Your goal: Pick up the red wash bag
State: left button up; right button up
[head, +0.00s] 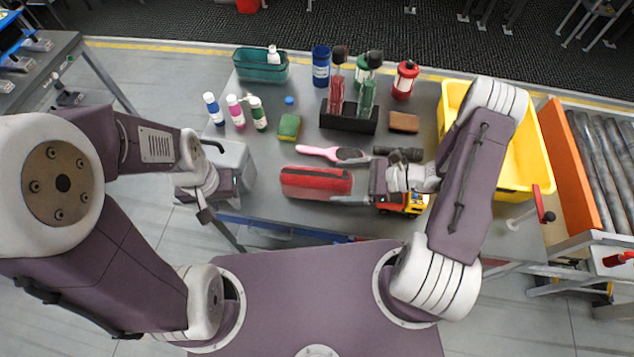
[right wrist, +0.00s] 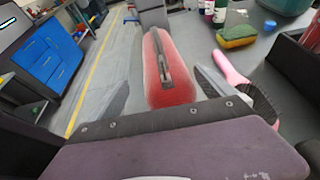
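The red wash bag (head: 317,182) lies on the grey table near its front edge, with its long side left to right in the head view. In the right wrist view the bag (right wrist: 168,75) stretches ahead, with a dark zip along its top. My right gripper (head: 354,186) is at the bag's right end. Its two fingers (right wrist: 160,80) are apart, one on each side of the bag's near end; contact is not clear. My left gripper (head: 207,214) hangs left of the table's front left corner, away from the bag; its finger gap cannot be made out.
A pink hairbrush (head: 333,153) lies just behind the bag. A toy truck (head: 403,203) is under my right wrist. A black bottle rack (head: 349,117), sponge (head: 289,127) and small bottles stand farther back. A yellow bin (head: 535,150) is at right. A grey box (head: 232,160) is left of the bag.

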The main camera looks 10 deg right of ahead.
aim_at(331, 180)
jog(key=x, duration=0.4)
jog(key=shift+w+r, duration=0.2)
jog(key=shift+r, duration=0.05)
jog(key=shift+s+d, duration=0.1)
jog(key=shift+d, duration=0.05)
jog(key=c, duration=1.9)
jog(key=shift+r, duration=0.15)
